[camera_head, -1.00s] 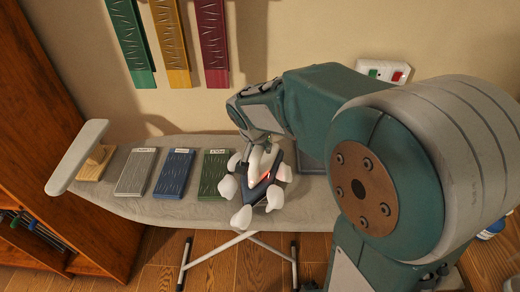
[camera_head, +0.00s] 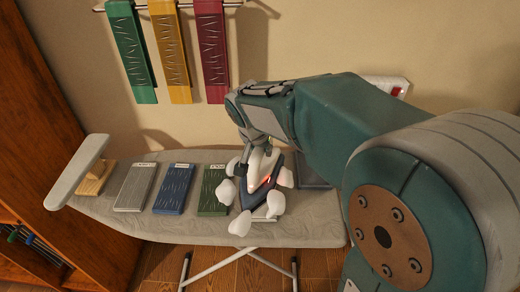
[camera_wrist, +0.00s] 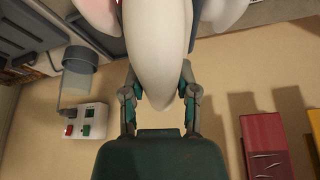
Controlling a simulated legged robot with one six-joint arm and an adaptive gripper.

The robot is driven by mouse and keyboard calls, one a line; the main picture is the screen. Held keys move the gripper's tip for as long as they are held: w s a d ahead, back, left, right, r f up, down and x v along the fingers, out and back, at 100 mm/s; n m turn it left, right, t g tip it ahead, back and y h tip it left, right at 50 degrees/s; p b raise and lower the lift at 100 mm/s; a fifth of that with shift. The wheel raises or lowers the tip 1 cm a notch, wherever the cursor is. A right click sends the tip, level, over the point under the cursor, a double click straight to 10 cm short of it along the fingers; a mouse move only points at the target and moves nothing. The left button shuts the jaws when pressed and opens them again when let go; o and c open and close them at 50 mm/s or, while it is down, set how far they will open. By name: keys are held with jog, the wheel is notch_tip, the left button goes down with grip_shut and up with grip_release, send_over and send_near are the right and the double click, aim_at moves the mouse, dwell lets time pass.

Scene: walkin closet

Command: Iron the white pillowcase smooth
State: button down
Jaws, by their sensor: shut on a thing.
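An iron (camera_head: 263,194) with a white body, dark blue lower part and small red light is over the ironing board (camera_head: 318,228). My gripper (camera_head: 262,147) is shut on its white handle from above. In the wrist view, the two fingers of my gripper (camera_wrist: 160,98) close around the white handle (camera_wrist: 155,45). Several white puffs (camera_head: 240,223) surround the iron. A pale edge shows beneath its front, but I cannot tell if it is the white pillowcase; no clear pillowcase is visible.
Labelled grey (camera_head: 135,188), blue (camera_head: 174,188) and green (camera_head: 213,191) wrinkled pieces lie left of the iron. A dark flat panel (camera_head: 313,172) lies to its right. A pale sleeve board (camera_head: 77,172) stands at the left end. Coloured cloths hang behind.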

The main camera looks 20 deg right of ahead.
jog(key=shift+w+a+x, duration=0.1)
jog(key=shift+x, duration=1.2)
jog(key=shift+w+a+x, duration=0.15)
jog(key=shift+x, duration=1.2)
jog(key=shift+s+f, duration=0.1)
jog(key=shift+f, duration=0.45)
dwell(0.7)
jog(key=shift+r, duration=0.1)
jog(key=shift+r, duration=3.05)
